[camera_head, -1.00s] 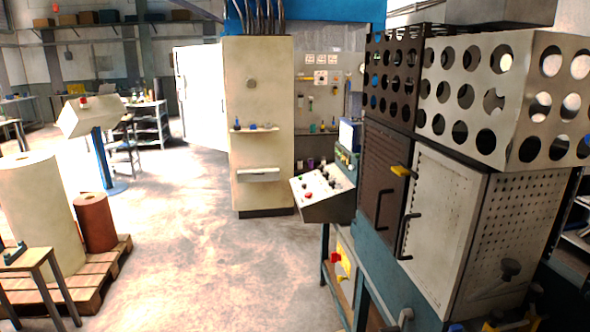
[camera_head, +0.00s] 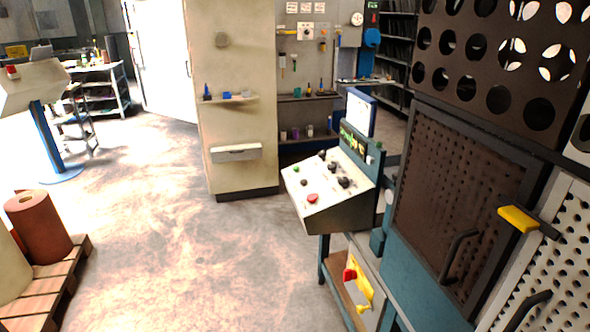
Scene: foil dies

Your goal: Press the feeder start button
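A sloped white control panel (camera_head: 318,187) stands right of the picture's middle, on the near side of the tall beige cabinet. It carries a small green button (camera_head: 296,169), a larger red button (camera_head: 312,198) and several black knobs (camera_head: 344,182). A pedestal box (camera_head: 30,84) on a blue post at the far left has a red button (camera_head: 12,71) on top. No label is readable, so I cannot tell which button is the feeder start. Neither of my grippers is in view.
A machine with a dark perforated door (camera_head: 455,200) and a yellow latch (camera_head: 518,218) fills the right side. A beige cabinet (camera_head: 235,110) stands behind the panel. A pallet (camera_head: 62,285) with rolls lies at lower left. The floor (camera_head: 180,250) between is clear.

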